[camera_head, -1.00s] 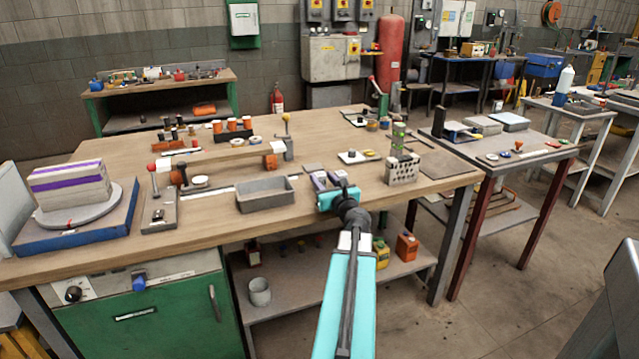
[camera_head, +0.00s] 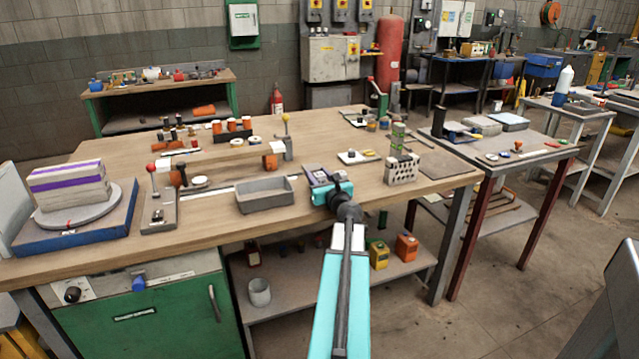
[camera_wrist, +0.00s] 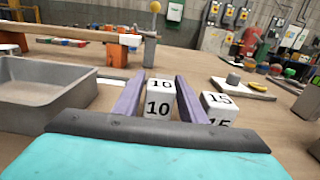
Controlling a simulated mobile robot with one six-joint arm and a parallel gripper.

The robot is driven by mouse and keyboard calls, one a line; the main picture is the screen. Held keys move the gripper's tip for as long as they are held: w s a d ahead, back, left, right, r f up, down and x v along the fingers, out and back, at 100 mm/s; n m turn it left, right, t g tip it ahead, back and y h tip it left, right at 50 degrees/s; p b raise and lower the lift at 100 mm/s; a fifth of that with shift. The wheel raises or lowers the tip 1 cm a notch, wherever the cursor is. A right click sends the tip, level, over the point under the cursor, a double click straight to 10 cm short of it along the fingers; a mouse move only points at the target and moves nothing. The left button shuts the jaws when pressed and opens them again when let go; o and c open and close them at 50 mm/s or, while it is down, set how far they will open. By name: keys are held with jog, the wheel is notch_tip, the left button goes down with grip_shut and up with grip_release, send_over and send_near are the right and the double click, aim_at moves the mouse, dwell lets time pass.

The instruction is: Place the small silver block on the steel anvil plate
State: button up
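My gripper (camera_head: 318,173) is low over the front middle of the workbench, its two purple fingers apart. In the wrist view, a small pale block marked 10 (camera_wrist: 159,106) stands between the fingers (camera_wrist: 162,77); I cannot tell whether they touch it. A similar block marked 15 (camera_wrist: 219,104) stands just right of the right finger. Which one is the small silver block is unclear. A pale flat plate (camera_head: 349,160) lies farther back to the right, with a small grey cylinder (camera_wrist: 232,80) and a yellow piece on it. I cannot tell for certain which plate is the steel anvil plate.
A grey open tray (camera_head: 265,197) stands close left of my gripper. A perforated metal block (camera_head: 401,171) with a green stack on it is to the right. A raised wooden shelf with orange supports (camera_head: 230,150) is behind left.

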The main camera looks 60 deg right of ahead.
jog(key=shift+x, duration=1.15)
jog(key=shift+s, duration=0.1)
grip_shut()
jog(key=shift+r, duration=0.15)
